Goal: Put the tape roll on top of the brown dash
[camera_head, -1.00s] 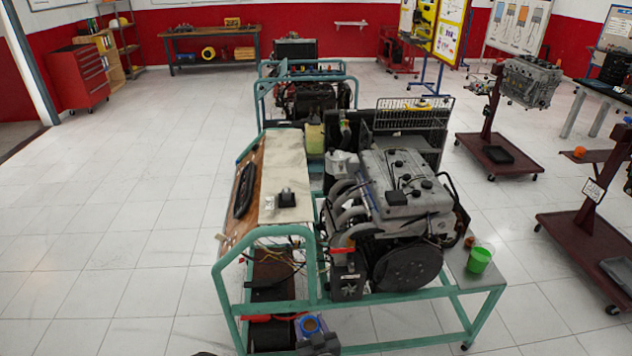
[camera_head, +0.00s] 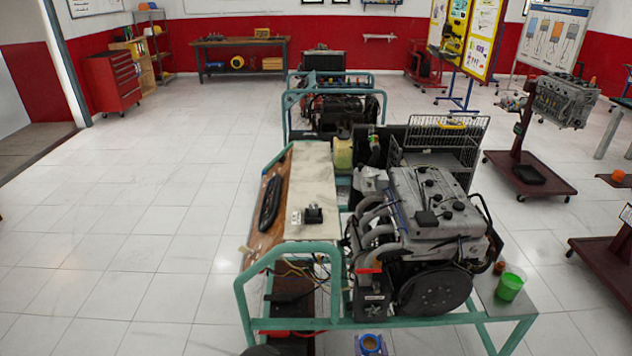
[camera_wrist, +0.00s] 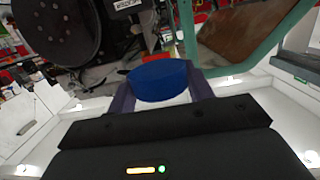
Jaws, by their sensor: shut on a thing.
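My gripper (camera_wrist: 161,88) is shut on a blue tape roll (camera_wrist: 160,80), one purple finger on each side of it. In the head view the tape roll (camera_head: 370,344) shows at the bottom edge, in front of the near end of the green engine stand; most of my gripper is cut off there. The brown dash (camera_head: 258,232) is the sloping brown board on the left side of that stand. A black curved part (camera_head: 270,202) lies on it. The tape roll is apart from the dash. A brown panel (camera_wrist: 238,33) also shows upper right in the wrist view.
A pale board (camera_head: 311,178) beside the dash carries a small black box (camera_head: 313,214). The grey engine (camera_head: 430,210) stands to its right, with a green cup (camera_head: 510,283) on the stand's right corner. Green tubing (camera_head: 290,249) frames the near end. The floor at left is clear.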

